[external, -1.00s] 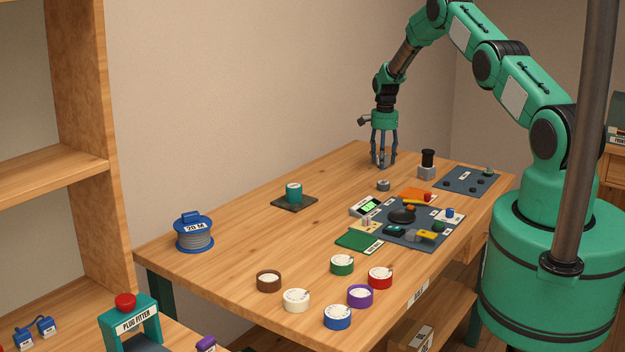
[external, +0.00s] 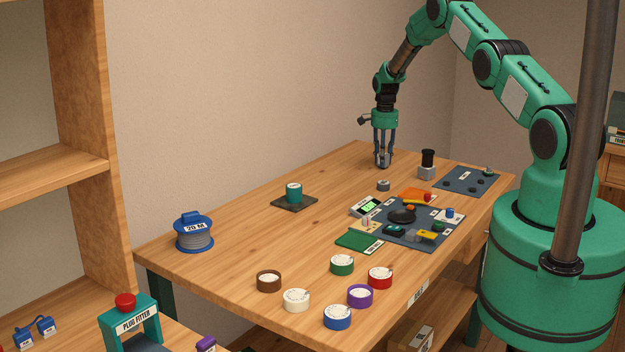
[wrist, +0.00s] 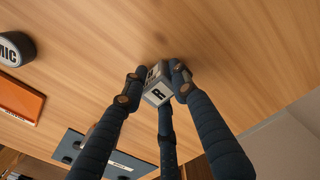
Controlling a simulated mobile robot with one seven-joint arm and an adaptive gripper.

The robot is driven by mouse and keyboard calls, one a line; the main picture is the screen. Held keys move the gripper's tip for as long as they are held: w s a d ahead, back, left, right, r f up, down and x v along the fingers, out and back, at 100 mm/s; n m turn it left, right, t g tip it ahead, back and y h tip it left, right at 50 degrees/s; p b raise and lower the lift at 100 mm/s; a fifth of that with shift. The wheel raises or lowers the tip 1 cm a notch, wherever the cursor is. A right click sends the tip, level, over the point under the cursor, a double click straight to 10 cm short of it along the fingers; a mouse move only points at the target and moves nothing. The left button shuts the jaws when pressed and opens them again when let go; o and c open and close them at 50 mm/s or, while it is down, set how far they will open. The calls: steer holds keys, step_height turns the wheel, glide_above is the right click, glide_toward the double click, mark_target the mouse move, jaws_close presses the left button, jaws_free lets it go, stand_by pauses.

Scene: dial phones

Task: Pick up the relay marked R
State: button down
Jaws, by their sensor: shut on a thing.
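The relay (wrist: 158,91) is a small grey block with a white label marked R, seen in the wrist view between my fingertips. My gripper (wrist: 157,86) is shut on it, with fingers touching it from the sides. In the external view my gripper (external: 383,163) points straight down at the far end of the workbench, and a bit of grey shows between its fingers. The fingers hide part of the relay. It is at or very near the table top; I cannot tell whether it touches.
A small round part marked MIC (wrist: 12,48) lies near my gripper. A black-topped post (external: 427,165), an orange board (external: 418,194) and a blue-grey mat (external: 455,178) are to the right. A teal coil (external: 294,192) stands left.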

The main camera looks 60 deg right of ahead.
steer(key=shift+r, duration=1.55)
steer(key=shift+s+a+r, duration=0.15)
steer(key=shift+s+r, duration=0.05)
steer(key=s+a, duration=0.3)
steer(key=s, duration=0.1)
steer(key=s+a+r, duration=0.1)
steer(key=s+a, duration=0.2)
steer(key=s, duration=0.1)
steer(key=s+a, duration=0.3)
steer(key=s, duration=0.1)
steer(key=shift+s+a+r+p, duration=0.1)
steer(key=shift+s+r+p, duration=0.1)
steer(key=shift+p, duration=0.15)
